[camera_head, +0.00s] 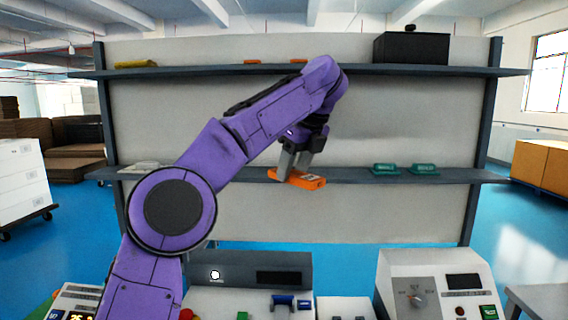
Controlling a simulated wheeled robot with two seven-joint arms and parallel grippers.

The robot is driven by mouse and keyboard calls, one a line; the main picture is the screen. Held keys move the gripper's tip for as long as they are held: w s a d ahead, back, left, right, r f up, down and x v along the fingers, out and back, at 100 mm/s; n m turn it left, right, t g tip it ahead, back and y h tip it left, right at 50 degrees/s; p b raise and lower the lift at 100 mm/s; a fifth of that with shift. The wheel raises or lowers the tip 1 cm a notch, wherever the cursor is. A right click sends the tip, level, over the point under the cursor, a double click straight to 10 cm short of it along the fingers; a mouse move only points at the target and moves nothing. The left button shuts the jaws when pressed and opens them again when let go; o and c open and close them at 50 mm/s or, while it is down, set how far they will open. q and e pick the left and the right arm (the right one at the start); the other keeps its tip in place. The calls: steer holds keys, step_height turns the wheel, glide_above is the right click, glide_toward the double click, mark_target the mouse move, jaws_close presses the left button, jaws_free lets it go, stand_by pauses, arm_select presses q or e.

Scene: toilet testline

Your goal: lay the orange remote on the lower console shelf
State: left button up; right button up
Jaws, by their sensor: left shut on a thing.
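The orange remote (312,182) is at the lower console shelf (345,175), near its middle. My left gripper (290,172) reaches down from above with its grey fingers shut on the remote's left part. The remote looks roughly level and overlaps the shelf's front edge in the picture. I cannot tell whether its underside touches the shelf. My right gripper is not in view.
Two green items (424,169) lie on the lower shelf to the right, and a pale item (146,167) at its left end. The upper shelf (200,71) holds a black box (411,48) and small items. Test machines (440,283) stand in front below.

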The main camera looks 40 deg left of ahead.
mark_target(273, 169)
arm_select(q)
steer(key=a, duration=0.2)
steer(key=a+p, duration=0.1)
steer(key=a, duration=0.1)
steer(key=a+r+p, duration=0.1)
steer(key=a, duration=0.1)
steer(key=shift+s, duration=0.35)
steer(key=a, duration=0.2)
steer(key=w+a+p, duration=0.1)
steer(key=a, duration=0.1)
steer(key=a+f+p, duration=0.1)
steer(key=shift+w+a, duration=0.25)
steer(key=shift+a, duration=0.15)
steer(key=a+p, duration=0.1)
steer(key=a, duration=0.1)
steer(key=a+p, duration=0.1)
steer(key=p, duration=0.1)
steer(key=shift+a+r, duration=0.35)
steer(key=shift+r, duration=0.05)
steer(key=shift+b+x, duration=0.4)
steer(key=shift+x, duration=0.5)
steer(key=shift+s+a+f, duration=0.1)
steer(key=shift+a+f, duration=0.15)
steer(key=shift+f, duration=0.15)
steer(key=o, duration=1.1)
steer(key=shift+d+r, duration=0.1)
steer(key=shift+d, duration=0.2)
steer(key=shift+a, duration=0.1)
